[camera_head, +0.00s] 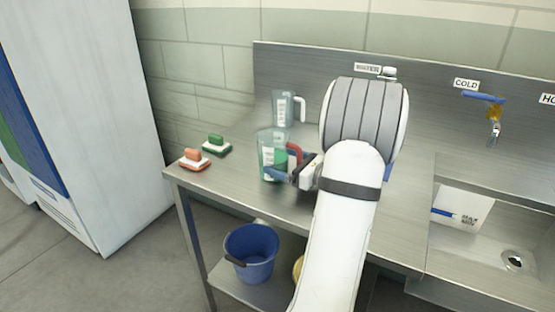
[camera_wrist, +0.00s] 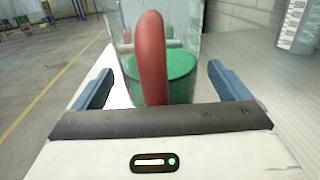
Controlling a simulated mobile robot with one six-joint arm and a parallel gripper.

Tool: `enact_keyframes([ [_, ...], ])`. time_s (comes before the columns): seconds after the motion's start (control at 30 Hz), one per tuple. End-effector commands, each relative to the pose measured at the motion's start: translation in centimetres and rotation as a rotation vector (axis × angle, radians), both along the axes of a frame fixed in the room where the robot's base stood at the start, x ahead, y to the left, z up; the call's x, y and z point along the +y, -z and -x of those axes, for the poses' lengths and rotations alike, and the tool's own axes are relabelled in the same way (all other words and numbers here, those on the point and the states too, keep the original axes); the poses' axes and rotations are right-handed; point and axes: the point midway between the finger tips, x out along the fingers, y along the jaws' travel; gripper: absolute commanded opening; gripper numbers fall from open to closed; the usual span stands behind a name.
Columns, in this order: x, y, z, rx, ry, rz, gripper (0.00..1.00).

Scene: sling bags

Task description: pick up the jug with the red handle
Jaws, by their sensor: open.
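The jug with the red handle (camera_head: 268,160) is clear and stands upright on the steel counter, left of my arm in the head view. Its red handle (camera_wrist: 152,58) is upright in the wrist view, facing me, with a green shape behind it. My gripper (camera_wrist: 158,85) is open, with one blue finger on each side of the handle. Whether the fingers reach past the handle is hard to tell. In the head view my gripper (camera_head: 290,175) is close beside the jug, partly hidden by my wrist.
A second clear jug with a white handle (camera_head: 284,107) stands behind. An orange brush (camera_head: 193,159) and a green brush (camera_head: 216,145) lie to the left. The steel counter (camera_head: 240,182) has a sink (camera_head: 480,240) at right. A blue bucket (camera_head: 251,255) sits on the lower shelf.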

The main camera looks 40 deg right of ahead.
Motion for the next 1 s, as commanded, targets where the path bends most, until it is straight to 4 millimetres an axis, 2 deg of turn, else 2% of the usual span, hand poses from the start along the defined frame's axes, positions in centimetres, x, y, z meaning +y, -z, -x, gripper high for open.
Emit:
enact_keyframes([
  [0.17,0.00,0.00,0.00,0.000,0.000,0.000,0.95],
  [0.9,0.07,0.01,-0.02,0.001,-0.002,0.000,0.34],
  [1.0,0.06,-0.08,-0.03,-0.001,-0.002,0.001,0.34],
])
